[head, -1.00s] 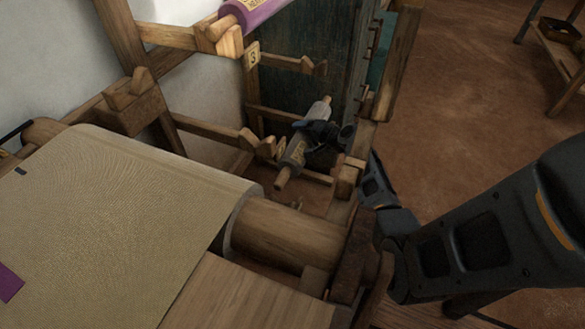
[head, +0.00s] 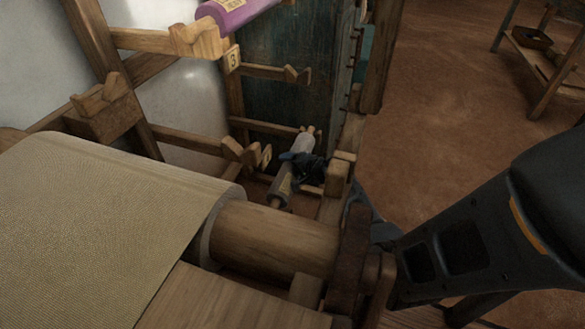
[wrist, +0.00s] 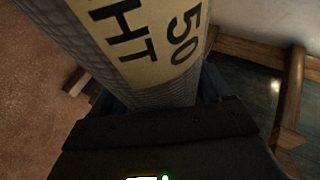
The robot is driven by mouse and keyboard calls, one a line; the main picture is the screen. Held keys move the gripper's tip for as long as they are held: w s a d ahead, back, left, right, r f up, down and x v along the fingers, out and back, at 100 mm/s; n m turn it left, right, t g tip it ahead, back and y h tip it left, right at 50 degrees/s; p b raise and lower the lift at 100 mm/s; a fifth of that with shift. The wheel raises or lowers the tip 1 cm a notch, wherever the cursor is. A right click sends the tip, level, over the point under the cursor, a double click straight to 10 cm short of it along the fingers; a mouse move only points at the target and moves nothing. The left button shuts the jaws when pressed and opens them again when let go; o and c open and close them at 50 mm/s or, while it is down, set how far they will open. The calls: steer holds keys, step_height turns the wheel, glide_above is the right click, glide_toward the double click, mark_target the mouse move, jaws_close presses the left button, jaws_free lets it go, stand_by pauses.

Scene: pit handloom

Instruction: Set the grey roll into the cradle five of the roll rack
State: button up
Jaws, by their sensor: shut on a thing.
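The grey roll (head: 300,147) is held tilted in the head view, low beside the roll rack, its far end higher in the picture. My gripper (head: 297,168) is shut around its middle and hides part of it. In the wrist view the roll (wrist: 160,85) passes between my jaws, its cream label turned to the camera. The roll rack (head: 165,138) has notched wooden cradles at several heights. A low cradle (head: 238,152) is left of the roll, with a number tag (head: 265,157) too small to read. I cannot tell whether the roll touches any cradle.
The cloth-wound beam (head: 275,238) and a wooden post (head: 350,235) stand in front. A dark panel (head: 285,100) is behind. Open floor lies to the right.

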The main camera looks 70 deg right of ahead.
steer(key=shift+r, duration=0.1)
steer(key=o, duration=1.5)
steer(key=p+v, duration=0.4)
steer(key=v, duration=0.8)
